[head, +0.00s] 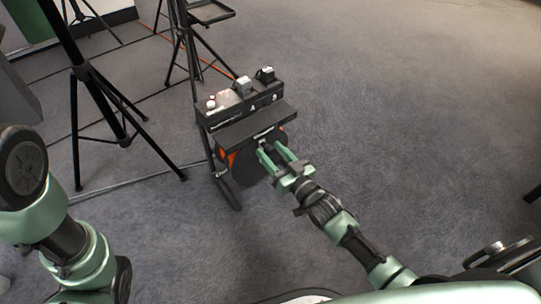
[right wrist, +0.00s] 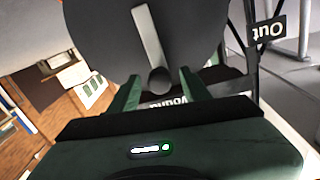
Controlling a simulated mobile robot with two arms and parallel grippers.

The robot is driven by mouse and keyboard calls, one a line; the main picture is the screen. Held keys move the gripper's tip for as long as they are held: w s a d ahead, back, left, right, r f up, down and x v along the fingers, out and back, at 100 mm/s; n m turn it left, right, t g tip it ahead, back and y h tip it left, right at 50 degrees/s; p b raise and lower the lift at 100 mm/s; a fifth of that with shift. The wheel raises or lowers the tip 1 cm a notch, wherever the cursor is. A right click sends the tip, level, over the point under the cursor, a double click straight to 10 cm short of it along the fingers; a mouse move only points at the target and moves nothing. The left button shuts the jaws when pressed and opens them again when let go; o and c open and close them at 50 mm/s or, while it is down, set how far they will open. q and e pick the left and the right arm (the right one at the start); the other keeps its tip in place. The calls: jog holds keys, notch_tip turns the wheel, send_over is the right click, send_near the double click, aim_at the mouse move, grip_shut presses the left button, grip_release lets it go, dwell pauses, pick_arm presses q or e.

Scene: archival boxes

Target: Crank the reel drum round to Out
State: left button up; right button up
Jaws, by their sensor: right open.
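The reel drum (head: 249,166) is a dark disc with orange behind it, mounted low on a black stand. The right wrist view shows the dark disc (right wrist: 95,30) close up, with a pale crank arm (right wrist: 147,35) running to a grey knob (right wrist: 160,80). My right gripper (head: 271,153) is open at the drum's face. Its green fingers stand either side of the knob, with gaps visible; whether they touch it I cannot tell. The "Out" label (right wrist: 268,31) appears upside down beside the drum. My left arm shows at the left, but its gripper is out of view.
A black shelf (head: 256,124) juts over the drum, below a panel with small devices (head: 243,86) on top. Black tripods (head: 103,110) stand to the left and behind. An orange cable (head: 150,31) lies behind.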

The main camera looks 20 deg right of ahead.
jog(key=shift+w+a, duration=0.15)
jog(key=shift+w, duration=0.25)
grip_shut()
dwell(1.2)
